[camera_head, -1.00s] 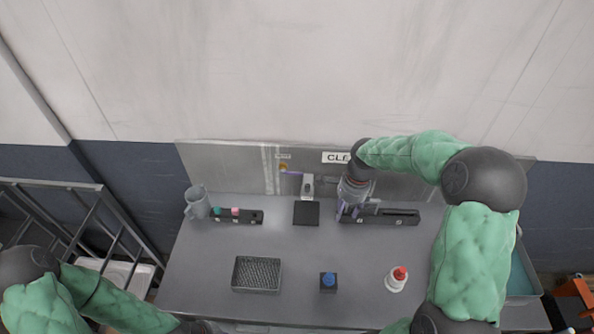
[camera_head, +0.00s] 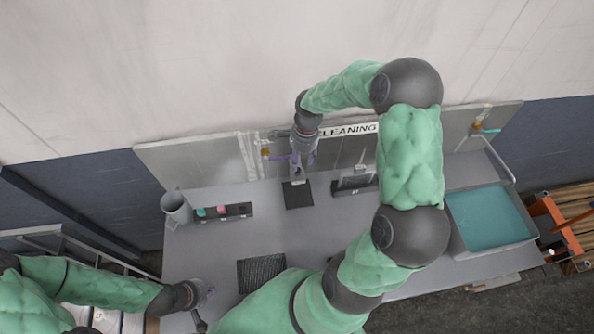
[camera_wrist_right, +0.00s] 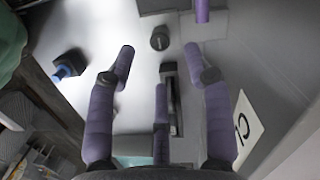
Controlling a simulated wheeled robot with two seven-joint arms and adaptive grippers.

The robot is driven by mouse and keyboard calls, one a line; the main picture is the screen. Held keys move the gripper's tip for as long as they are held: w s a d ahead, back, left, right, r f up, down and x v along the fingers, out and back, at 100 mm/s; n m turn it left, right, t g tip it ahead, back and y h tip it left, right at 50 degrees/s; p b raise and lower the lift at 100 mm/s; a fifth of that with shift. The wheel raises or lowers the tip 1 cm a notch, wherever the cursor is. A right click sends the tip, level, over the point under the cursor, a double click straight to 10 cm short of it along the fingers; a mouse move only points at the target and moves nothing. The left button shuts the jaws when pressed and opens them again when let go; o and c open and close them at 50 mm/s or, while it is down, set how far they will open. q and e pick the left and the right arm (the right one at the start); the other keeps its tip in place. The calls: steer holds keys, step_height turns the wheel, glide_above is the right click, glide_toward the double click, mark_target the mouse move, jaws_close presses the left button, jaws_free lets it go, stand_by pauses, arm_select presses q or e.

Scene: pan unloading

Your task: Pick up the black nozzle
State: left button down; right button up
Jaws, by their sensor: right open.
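A short dark round piece (camera_wrist_right: 159,38), which looks like the black nozzle, shows in the right wrist view beyond my fingertips and apart from them. I cannot make it out in the head view. My right gripper (camera_head: 303,158) is open, with its purple fingers spread, above the back of the table near the wall panel. Its fingers (camera_wrist_right: 165,70) also show in the wrist view with nothing held. My left gripper (camera_head: 207,294) is low at the front left of the table; its opening is unclear.
A black pad (camera_head: 298,195) lies below my right gripper, with a dark slotted holder (camera_head: 342,189) to its right. A grey mug (camera_head: 176,208) and small rack (camera_head: 240,210) stand left. A grid tray (camera_head: 258,272) is in front. A teal-filled basin (camera_head: 490,218) is at right.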

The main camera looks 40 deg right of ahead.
mark_target(298, 174)
steer(key=shift+w+a+f+p, duration=0.15)
steer(key=shift+f+p, duration=0.1)
steer(key=shift+f, duration=0.7)
steer(key=shift+s+a+f+p, duration=0.1)
steer(key=shift+f+p, duration=0.1)
steer(key=shift+f, duration=0.75)
steer(key=shift+w+a+f+p, duration=0.15)
steer(key=shift+f+p, duration=0.1)
steer(key=shift+f, duration=0.7)
steer(key=shift+s, duration=0.1)
jaws_close()
